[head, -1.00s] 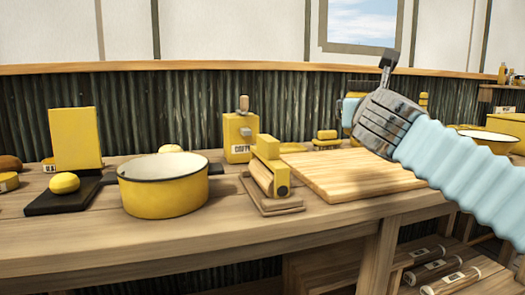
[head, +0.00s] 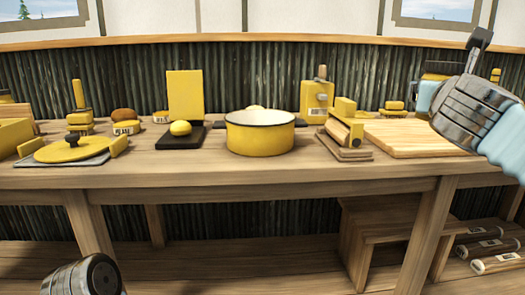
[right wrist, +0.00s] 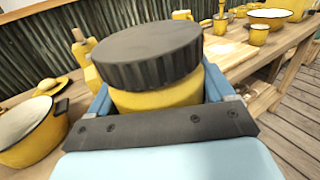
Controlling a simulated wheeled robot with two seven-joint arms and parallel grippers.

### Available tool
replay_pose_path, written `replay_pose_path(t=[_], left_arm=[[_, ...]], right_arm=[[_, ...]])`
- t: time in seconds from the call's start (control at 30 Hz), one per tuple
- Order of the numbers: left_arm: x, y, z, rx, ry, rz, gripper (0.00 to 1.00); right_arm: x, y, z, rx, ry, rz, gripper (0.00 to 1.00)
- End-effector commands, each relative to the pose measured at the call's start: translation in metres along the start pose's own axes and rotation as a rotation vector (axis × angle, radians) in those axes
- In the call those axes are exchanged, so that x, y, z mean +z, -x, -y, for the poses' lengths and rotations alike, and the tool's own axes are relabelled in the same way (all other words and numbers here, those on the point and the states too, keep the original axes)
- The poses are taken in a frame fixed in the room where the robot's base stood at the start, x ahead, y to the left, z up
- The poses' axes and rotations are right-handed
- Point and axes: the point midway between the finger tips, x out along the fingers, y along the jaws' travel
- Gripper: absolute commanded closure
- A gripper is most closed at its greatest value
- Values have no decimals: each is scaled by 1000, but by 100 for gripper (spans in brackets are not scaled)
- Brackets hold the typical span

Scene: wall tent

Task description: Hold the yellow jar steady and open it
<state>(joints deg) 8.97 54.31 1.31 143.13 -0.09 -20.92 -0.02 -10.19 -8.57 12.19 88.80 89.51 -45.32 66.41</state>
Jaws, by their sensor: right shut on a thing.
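The yellow jar (right wrist: 155,98) fills the middle of the right wrist view, with its wide, ribbed dark grey lid (right wrist: 145,55) seated on top. My right gripper (right wrist: 158,105) is shut around the jar body below the lid, with a light blue finger on each side. In the head view the right gripper (head: 432,92) is at the upper right, held above the bench. The jar (head: 446,70) shows there only in part, behind my wrist. At the bottom left of the head view only a grey metal part of my left arm shows; its fingers are out of frame.
A wooden bench (head: 240,178) runs across the view. On it stand a yellow pot (head: 260,138), a coffee box (head: 317,97), a roller press (head: 345,130), a cutting board (head: 400,138) and a yellow lid on a tray (head: 72,150). The bench's front strip is mostly clear.

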Motion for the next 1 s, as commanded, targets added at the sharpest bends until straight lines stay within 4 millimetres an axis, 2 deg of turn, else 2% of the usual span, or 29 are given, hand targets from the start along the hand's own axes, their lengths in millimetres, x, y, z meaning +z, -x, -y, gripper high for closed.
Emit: replay_pose_path(t=[0.27,0.47,0.57,0.67,0.77,0.8,0.87,0.9,1.0], left_arm=[[0,0,0,0,0,1,57],[0,0,0,0,0,1,57],[0,0,0,0,0,1,57],[0,0,0,0,0,1,57],[0,0,0,0,0,1,57],[0,0,0,0,0,1,57],[0,0,0,0,0,1,57],[0,0,0,0,0,1,57],[0,0,0,0,0,1,57]], right_arm=[[-46,-2,-13,40,3,-4,73],[-105,-6,-31,94,7,-8,73],[-144,-8,-43,130,10,-10,73],[-193,-10,-58,174,12,-14,73],[-252,-13,-76,227,14,-19,73],[-280,-15,-83,250,14,-22,73],[-318,-17,-94,285,11,-23,73],[-343,-18,-102,307,11,-23,73],[-395,-21,-117,355,4,-19,73]])
